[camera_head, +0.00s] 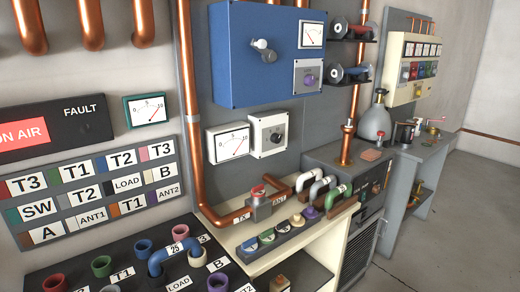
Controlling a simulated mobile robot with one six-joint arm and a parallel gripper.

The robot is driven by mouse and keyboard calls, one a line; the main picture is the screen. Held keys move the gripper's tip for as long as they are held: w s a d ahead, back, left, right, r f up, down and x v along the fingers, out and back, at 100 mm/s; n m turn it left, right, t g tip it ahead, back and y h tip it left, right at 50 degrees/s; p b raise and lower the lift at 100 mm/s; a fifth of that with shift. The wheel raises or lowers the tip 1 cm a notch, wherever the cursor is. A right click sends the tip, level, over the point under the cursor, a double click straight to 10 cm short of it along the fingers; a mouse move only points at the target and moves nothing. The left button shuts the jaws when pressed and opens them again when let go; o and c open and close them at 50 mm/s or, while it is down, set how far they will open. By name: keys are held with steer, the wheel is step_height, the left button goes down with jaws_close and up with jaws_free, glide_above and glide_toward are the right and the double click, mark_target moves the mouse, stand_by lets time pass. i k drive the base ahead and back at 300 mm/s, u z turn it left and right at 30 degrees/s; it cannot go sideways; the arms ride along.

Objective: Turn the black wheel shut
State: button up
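I cannot pick out a black wheel with certainty. My gripper is not in view.
A blue cabinet (265,60) with a gauge hangs on the wall. Copper pipes (190,120) run down beside it. A low bench (248,240) and a dark patch panel (130,275) fill the foreground. A grey gas bottle (375,122) stands further back. The floor (455,235) at right is clear.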

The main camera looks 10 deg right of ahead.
mark_target(379, 90)
steer(key=z, duration=0.6)
steer(key=i, duration=0.85)
steer(key=z, duration=0.4)
